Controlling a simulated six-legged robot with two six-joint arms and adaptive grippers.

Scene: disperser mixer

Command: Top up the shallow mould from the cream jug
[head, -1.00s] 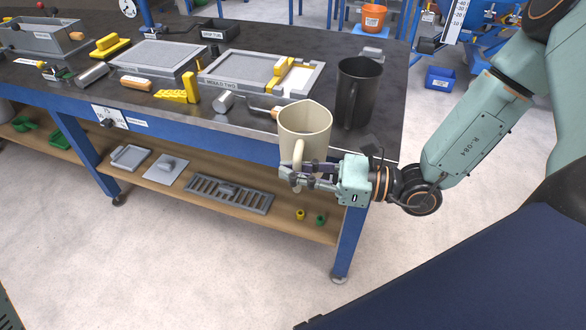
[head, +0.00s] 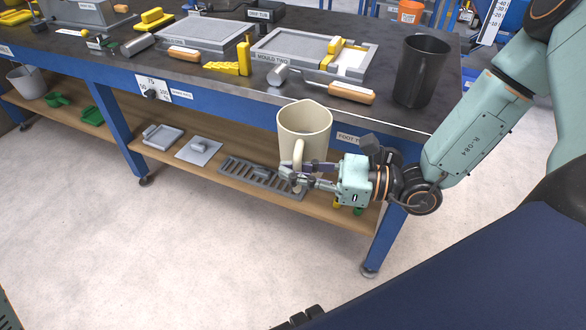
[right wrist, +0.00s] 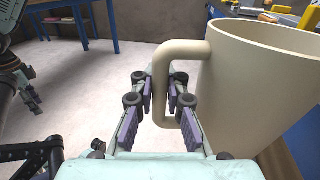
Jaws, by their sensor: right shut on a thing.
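The cream jug (head: 305,125) is upright in the air in front of the bench edge, its handle towards me. My right gripper (head: 297,176) is shut on its handle. In the right wrist view the purple-padded fingers (right wrist: 158,110) are on both sides of the handle, and the cream jug (right wrist: 255,80) fills the right side. What is in the jug cannot be told. A grey tray labelled MOULD TWO (head: 275,51) lies on the bench behind, with yellow and white parts at its right. Another flat grey mould (head: 205,34) lies left of it.
A dark jug (head: 421,72) stands at the bench's right end. A wooden-handled mallet (head: 345,91) and a yellow stepped block (head: 230,64) lie near the front edge. The bench's lower shelf (head: 215,185) holds a grey grate. The floor in front is clear.

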